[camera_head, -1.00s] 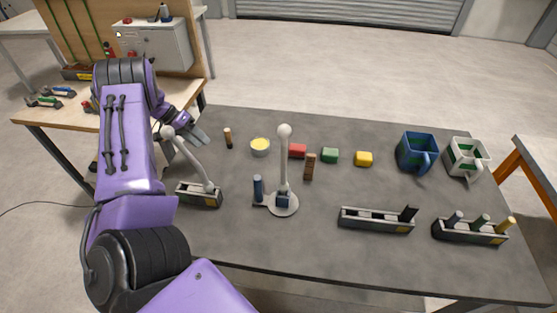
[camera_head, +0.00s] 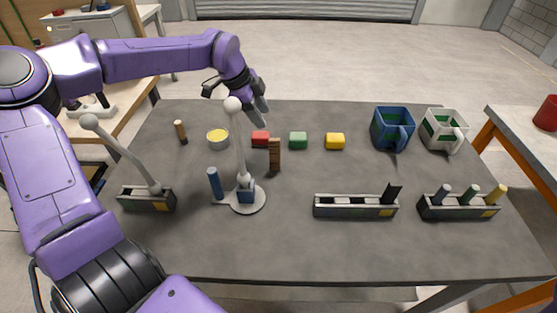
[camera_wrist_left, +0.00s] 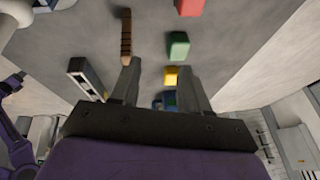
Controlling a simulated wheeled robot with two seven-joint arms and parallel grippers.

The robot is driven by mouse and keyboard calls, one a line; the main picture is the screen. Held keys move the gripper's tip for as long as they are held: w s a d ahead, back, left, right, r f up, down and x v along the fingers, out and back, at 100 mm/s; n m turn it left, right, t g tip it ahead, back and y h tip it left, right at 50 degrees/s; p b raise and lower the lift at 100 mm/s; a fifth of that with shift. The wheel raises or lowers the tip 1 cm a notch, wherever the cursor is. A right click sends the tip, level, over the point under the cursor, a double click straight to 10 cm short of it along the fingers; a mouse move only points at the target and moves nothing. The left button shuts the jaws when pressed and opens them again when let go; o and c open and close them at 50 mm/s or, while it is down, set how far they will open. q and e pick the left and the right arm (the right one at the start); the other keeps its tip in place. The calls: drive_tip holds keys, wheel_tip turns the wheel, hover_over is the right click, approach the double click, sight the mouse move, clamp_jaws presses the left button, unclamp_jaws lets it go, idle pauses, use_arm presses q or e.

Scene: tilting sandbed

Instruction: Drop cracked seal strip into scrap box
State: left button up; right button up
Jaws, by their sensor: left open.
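No thing is labelled as the seal strip; a brown banded upright strip (camera_head: 274,156) stands mid-table and could be it. It also shows in the wrist view (camera_wrist_left: 126,38), near one finger. A smaller brown piece (camera_head: 181,132) stands at the far left. No scrap box is marked; a blue handled container (camera_head: 391,128) and a white handled one with green inside (camera_head: 441,130) stand at the back right. My left gripper (camera_head: 262,110) is above the table's back part, behind the red block. Its fingers (camera_wrist_left: 158,80) are apart and empty. My right gripper is not in view.
Red (camera_head: 261,139), green (camera_head: 298,140) and yellow (camera_head: 335,141) blocks and a yellow-filled cup (camera_head: 218,139) line the back. A ball-topped post (camera_head: 239,145) and a tilted lever (camera_head: 125,155) rise nearer. Two slotted trays (camera_head: 350,208) (camera_head: 430,210) lie front right. The front edge is clear.

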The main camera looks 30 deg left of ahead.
sight(272, 139)
use_arm(q)
drive_tip(key=shift+n+g+h, duration=0.4)
drive_tip(key=shift+n+g, duration=0.3)
drive_tip(key=shift+n, duration=0.1)
drive_tip(key=d+f+p, duration=0.1)
drive_tip(key=d+f, duration=0.3)
drive_tip(key=f, duration=0.1)
drive_tip(key=s+d+f+p, duration=0.1)
drive_tip(key=d+f, duration=0.1)
drive_tip(key=f, duration=0.1)
drive_tip(key=shift+f+p, duration=0.25)
drive_tip(key=shift+p, duration=0.1)
drive_tip(key=shift+w+f, duration=0.15)
drive_tip(key=shift+f, duration=0.15)
clamp_jaws()
